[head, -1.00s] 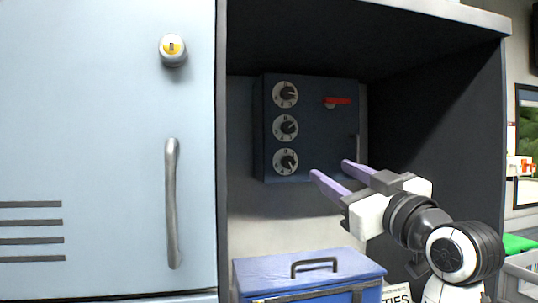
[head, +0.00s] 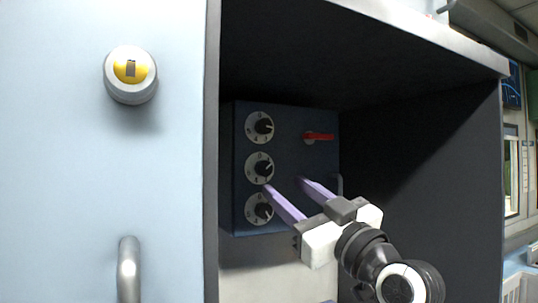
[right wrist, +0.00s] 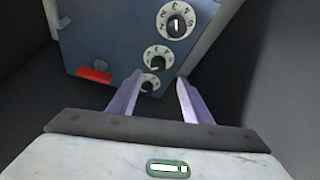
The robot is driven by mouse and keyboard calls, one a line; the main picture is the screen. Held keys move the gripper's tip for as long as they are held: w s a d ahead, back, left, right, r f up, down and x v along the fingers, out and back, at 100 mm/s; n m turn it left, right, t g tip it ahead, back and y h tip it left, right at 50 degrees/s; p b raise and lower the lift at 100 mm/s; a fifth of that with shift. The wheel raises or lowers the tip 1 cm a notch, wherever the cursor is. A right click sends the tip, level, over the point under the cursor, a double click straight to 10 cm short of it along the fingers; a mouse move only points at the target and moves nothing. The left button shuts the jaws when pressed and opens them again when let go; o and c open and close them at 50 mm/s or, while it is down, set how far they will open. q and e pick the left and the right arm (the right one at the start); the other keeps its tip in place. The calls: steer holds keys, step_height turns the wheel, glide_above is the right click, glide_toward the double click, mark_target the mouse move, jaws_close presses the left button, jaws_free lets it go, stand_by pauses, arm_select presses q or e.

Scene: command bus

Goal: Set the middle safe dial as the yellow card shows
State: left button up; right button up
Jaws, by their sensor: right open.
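The dark blue safe (head: 295,155) has three round dials in a column on its left side and a red handle (head: 320,136) at upper right. The middle dial (head: 259,167) has a white numbered ring and a black knob; its white mark seems to point right and slightly up. It also shows in the right wrist view (right wrist: 158,57), upside down. My right gripper (head: 283,183) is open and empty, its purple fingers just right of and below the middle dial, apparently short of the safe face. My left gripper is not in view. No yellow card shows.
The safe stands inside a dark open cabinet (head: 430,150). The top dial (head: 259,126) and bottom dial (head: 259,209) sit close to the middle one. A pale blue door with a yellow-faced knob (head: 130,75) and a grey handle (head: 129,270) is at left.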

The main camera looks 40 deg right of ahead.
mark_target(267, 170)
steer(key=p+x, duration=0.3)
steer(key=x, duration=0.5)
steer(key=shift+w+d, duration=0.15)
steer(key=shift+d, duration=0.05)
steer(key=c, duration=1.1)
steer(key=shift+o, duration=0.2)
steer(key=shift+n, duration=0.4)
steer(key=n+y, duration=0.1)
steer(key=n, duration=0.1)
steer(key=n+y+b, duration=0.1)
steer(key=n+y, duration=0.1)
steer(key=n, duration=0.1)
steer(key=shift+d, duration=0.2)
steer(key=n+g+y, duration=0.1)
steer(key=n, duration=0.2)
steer(key=n+y+b, duration=0.1)
steer(key=n, duration=0.2)
steer(key=shift+r+g, duration=0.15)
steer(key=shift+g, duration=0.25)
steer(key=shift+n+y, duration=0.3)
steer(key=shift+n, duration=0.3)
